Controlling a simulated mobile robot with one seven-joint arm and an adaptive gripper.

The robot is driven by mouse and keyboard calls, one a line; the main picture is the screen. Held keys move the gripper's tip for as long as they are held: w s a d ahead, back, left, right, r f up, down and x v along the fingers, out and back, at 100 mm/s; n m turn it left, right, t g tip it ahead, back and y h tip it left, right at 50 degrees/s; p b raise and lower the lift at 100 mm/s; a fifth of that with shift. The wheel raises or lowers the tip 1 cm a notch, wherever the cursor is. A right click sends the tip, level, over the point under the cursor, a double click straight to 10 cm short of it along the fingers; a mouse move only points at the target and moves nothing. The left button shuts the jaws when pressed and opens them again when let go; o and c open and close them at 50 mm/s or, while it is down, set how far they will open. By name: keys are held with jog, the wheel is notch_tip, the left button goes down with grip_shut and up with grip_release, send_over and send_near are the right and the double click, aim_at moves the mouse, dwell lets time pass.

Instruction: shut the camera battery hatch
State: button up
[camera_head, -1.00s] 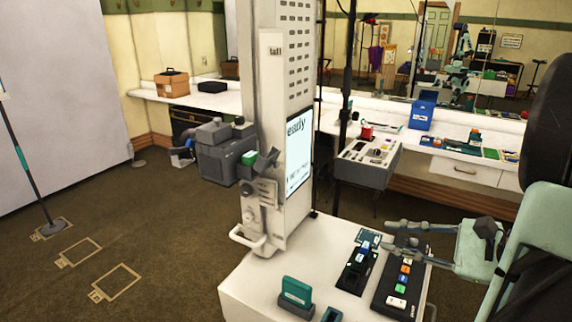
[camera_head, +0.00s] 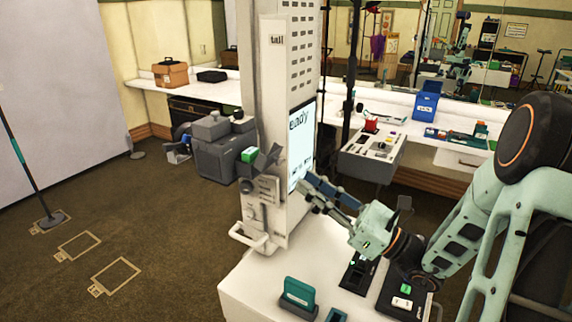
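The grey camera (camera_head: 217,148) is left of the tall white column, with a green battery-like block (camera_head: 249,155) at its right side. A dark flap (camera_head: 270,156), which looks like the hatch, sticks out at an angle beside the green block and appears open. Its hinge is too small to make out. My gripper (camera_head: 304,181) is right of the flap, in front of the column's screen, pointing up and left. Its two fingers look apart with nothing between them. It appears clear of the flap.
The white column (camera_head: 270,120) with a lit screen (camera_head: 300,150) stands close to my gripper. Below is a white cart top (camera_head: 255,285) with a teal block in a dark holder (camera_head: 298,297) and black panels. A grey console (camera_head: 370,155) stands behind. The floor at left is open.

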aim_at(281, 163)
jog(key=p+x, duration=0.1)
jog(key=x, duration=0.6)
grip_shut()
